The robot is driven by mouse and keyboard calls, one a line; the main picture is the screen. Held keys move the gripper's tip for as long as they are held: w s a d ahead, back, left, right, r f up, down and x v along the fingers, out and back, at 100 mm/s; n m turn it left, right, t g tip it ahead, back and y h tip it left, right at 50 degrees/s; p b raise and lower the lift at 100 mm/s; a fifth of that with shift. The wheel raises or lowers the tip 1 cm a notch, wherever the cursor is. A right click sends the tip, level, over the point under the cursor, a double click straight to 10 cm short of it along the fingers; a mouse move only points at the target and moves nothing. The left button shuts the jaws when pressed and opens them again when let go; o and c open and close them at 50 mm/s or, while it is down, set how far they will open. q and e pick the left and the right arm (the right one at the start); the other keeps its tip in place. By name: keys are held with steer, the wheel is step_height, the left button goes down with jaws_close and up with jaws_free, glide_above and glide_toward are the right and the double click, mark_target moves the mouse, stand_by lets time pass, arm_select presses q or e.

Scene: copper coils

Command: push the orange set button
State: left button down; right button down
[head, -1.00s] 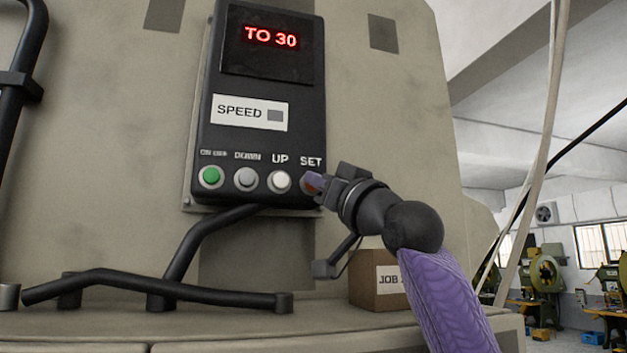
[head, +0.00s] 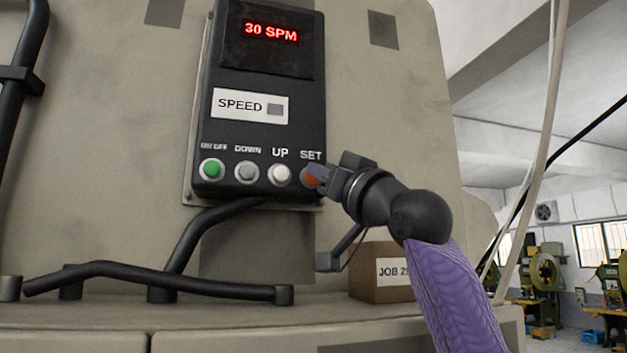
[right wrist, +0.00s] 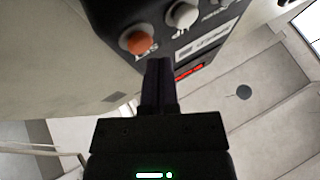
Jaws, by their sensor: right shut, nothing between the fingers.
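The orange set button (head: 310,178) is the rightmost in the row on the black control box (head: 262,65), under the label SET. It also shows in the right wrist view (right wrist: 138,42), upper left of the fingertips. My right gripper (head: 318,177) is shut and empty, its purple fingertips right at the button in the head view and partly covering it. In the right wrist view the fingertips (right wrist: 158,62) appear just beside the button; whether they touch it I cannot tell. The red display (head: 271,32) reads "30 SPM". My left gripper is not in view.
Green (head: 212,169), grey (head: 246,172) and white (head: 280,174) buttons sit left of the orange one. A pale cable (head: 545,140) hangs at right.

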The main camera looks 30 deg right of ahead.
steer(key=s+b, duration=0.1)
steer(key=s, duration=0.1)
steer(key=s+a+b, duration=0.1)
steer(key=s, duration=0.1)
steer(key=shift+s+a+b, duration=0.1)
steer(key=shift+s+b, duration=0.25)
steer(key=shift+s, duration=0.05)
stand_by(0.8)
